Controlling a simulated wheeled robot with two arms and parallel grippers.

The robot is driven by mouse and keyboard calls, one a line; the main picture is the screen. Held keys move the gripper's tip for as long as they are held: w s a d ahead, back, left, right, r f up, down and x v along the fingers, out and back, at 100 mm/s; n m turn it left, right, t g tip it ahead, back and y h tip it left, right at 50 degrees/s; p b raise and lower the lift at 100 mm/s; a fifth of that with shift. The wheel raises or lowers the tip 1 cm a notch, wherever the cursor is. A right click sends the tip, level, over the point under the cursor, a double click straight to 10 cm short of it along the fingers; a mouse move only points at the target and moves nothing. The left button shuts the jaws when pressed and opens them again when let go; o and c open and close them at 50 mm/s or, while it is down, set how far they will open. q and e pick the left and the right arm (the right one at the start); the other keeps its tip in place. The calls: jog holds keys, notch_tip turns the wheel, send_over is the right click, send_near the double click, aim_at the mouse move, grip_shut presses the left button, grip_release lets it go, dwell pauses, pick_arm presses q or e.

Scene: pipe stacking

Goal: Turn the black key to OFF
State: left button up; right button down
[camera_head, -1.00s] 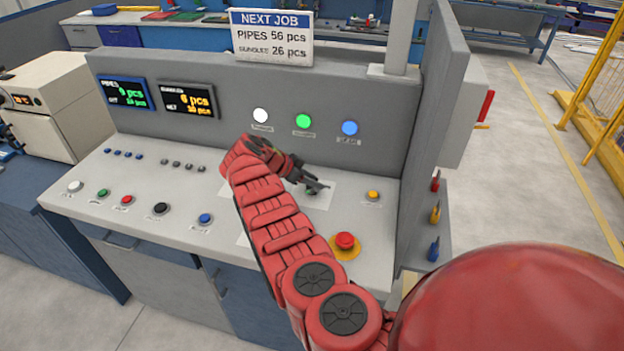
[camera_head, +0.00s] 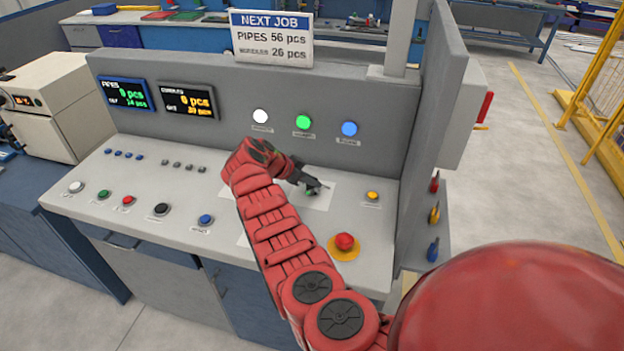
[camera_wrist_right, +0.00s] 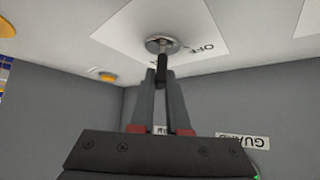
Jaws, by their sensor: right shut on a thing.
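The black key (camera_wrist_right: 162,74) sticks out from a round metal lock (camera_wrist_right: 165,44) in the right wrist view. The lock sits on a white plate (camera_wrist_right: 140,28) on the console top. The word OFF (camera_wrist_right: 198,50) is printed on the plate, to the right of the lock in that view. My right gripper (camera_wrist_right: 161,76) is shut on the key, with one finger on each side of it. In the head view my right gripper (camera_head: 314,184) is over the white plate and mostly hides the key and lock. My left gripper is not in view.
The console (camera_head: 170,175) carries several small buttons at the left. A red mushroom button (camera_head: 345,242) on a yellow base and an orange button (camera_head: 373,196) are near my right arm. A grey panel (camera_head: 425,130) stands to the right, with three lit lamps on the back wall.

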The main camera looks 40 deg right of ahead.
jog(key=shift+r+n+t+p, duration=0.15)
jog(key=shift+n+t+p, duration=0.65)
jog(key=shift+p, duration=0.55)
jog(key=shift+n+t+p, duration=0.5)
jog(key=shift+n+t, duration=0.1)
jog(key=shift+n, duration=0.4)
jog(key=n+t, duration=0.1)
jog(key=n, duration=0.1)
jog(key=n+t+y, duration=0.1)
jog(key=shift+s+d+f+n+t+y, duration=0.1)
jog(key=shift+f+n+t+y, duration=0.1)
jog(key=shift+n+t+y, duration=0.15)
jog(key=n+t+y, duration=0.1)
jog(key=n+t, duration=0.1)
jog(key=n, duration=0.1)
jog(key=shift+r+n+y+b, duration=0.1)
jog(key=shift+n+y+b, duration=0.15)
jog(key=shift+y+b, duration=0.15)
jog(key=shift+n+t+y, duration=0.45)
jog(key=shift+n+y, duration=0.2)
jog(key=shift+n, duration=0.25)
jog(key=shift+n+y+b, duration=0.6)
jog(key=shift+n+b, duration=0.15)
jog(key=shift+n, duration=0.05)
jog(key=shift+n+t+y+b, duration=0.4)
jog(key=shift+n+y+b, duration=0.2)
jog(key=shift+n+b, duration=0.35)
jog(key=shift+n+y+b, duration=0.5)
jog(key=shift+n+y, duration=0.1)
jog(key=shift+n, duration=0.15)
